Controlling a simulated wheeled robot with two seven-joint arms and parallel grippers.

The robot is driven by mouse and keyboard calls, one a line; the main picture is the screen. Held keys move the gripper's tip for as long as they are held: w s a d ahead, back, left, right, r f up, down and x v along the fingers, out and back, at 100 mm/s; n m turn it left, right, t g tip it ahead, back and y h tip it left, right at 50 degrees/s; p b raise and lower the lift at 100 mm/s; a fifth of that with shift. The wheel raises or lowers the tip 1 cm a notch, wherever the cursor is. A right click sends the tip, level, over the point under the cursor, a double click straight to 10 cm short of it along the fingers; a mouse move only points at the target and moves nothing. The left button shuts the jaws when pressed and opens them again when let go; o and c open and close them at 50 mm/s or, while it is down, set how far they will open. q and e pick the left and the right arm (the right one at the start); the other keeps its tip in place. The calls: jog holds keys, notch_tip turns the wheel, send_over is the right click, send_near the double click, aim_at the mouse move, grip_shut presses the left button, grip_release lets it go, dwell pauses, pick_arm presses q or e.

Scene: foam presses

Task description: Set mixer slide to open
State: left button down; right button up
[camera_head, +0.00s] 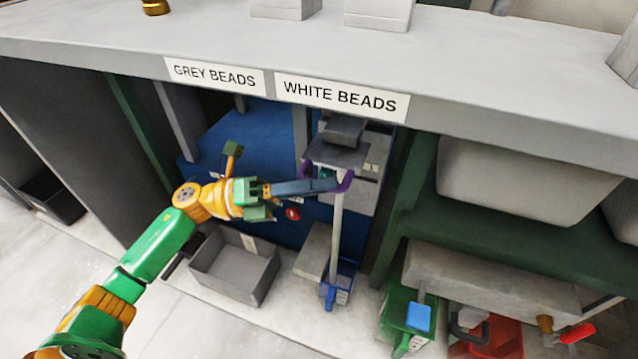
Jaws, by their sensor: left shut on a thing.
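The mixer stands in the bay under the WHITE BEADS label, with a dark grey slide plate (335,153) near its top and a pale upright rod (336,235) below. I cannot tell how far the slide is moved. My right gripper is not in view.
A grey open bin (215,278) stands on the floor below my left arm. The grey counter (480,80) overhangs the bay. Green shelving (470,225) borders it on the right.

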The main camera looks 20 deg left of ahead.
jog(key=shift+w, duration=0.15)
pick_arm(q)
jog(key=c, duration=0.8)
grip_release()
jog(key=shift+d+r, duration=0.1)
jog(key=shift+c, duration=0.2)
jog(key=v, duration=0.7)
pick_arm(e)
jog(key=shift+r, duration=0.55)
